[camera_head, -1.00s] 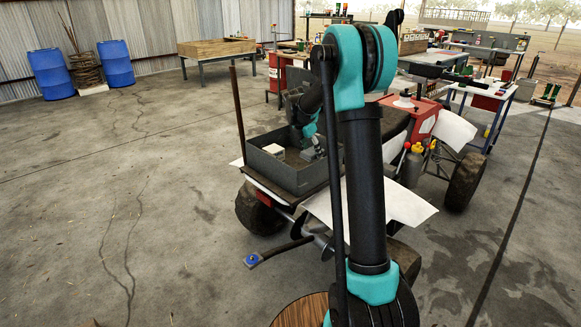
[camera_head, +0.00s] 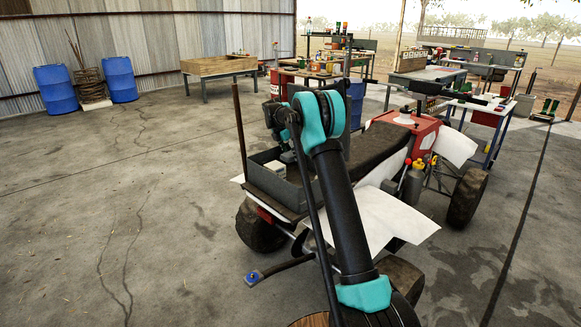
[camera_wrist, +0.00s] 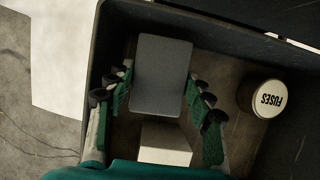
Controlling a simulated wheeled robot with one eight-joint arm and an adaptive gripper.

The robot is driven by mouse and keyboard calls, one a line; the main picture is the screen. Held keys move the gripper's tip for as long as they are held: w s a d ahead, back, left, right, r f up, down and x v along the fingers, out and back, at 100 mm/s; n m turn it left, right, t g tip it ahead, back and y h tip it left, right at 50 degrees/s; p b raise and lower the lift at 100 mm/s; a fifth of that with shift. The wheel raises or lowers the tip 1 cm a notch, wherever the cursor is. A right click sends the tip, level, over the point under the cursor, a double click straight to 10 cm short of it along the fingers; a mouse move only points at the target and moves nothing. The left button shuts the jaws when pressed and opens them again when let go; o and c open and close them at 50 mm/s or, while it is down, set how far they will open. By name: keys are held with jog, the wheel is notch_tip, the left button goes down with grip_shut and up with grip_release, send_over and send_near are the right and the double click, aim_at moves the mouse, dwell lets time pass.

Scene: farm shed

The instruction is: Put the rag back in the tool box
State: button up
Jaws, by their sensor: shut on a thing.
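The dark grey open tool box (camera_head: 268,187) sits on the back of the quad bike; its wall also shows in the wrist view (camera_wrist: 180,18). My gripper (camera_wrist: 163,88) is over the box interior, its green fingers on either side of a grey, rounded rectangular piece, seemingly the folded rag (camera_wrist: 160,75). The fingers are shut on it. Its height above the box floor is hard to judge. A white block (camera_wrist: 165,143) lies in the box below the rag in the picture, and a round can marked FUSES (camera_wrist: 266,97) stands at the right. In the head view my arm hides the gripper's tips.
The quad bike (camera_head: 375,150) has a black seat and white panels, with an upright post (camera_head: 240,130) beside the box. Blue barrels (camera_head: 55,88) and a wooden-topped table (camera_head: 218,67) stand at the back. The concrete floor at the left is clear.

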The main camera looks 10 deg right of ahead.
aim_at(293, 170)
jog(key=shift+s+f, duration=0.1)
jog(key=shift+f, duration=3.05)
jog(key=shift+f, duration=0.1)
jog(key=o, duration=1.1)
jog(key=v, duration=1.2)
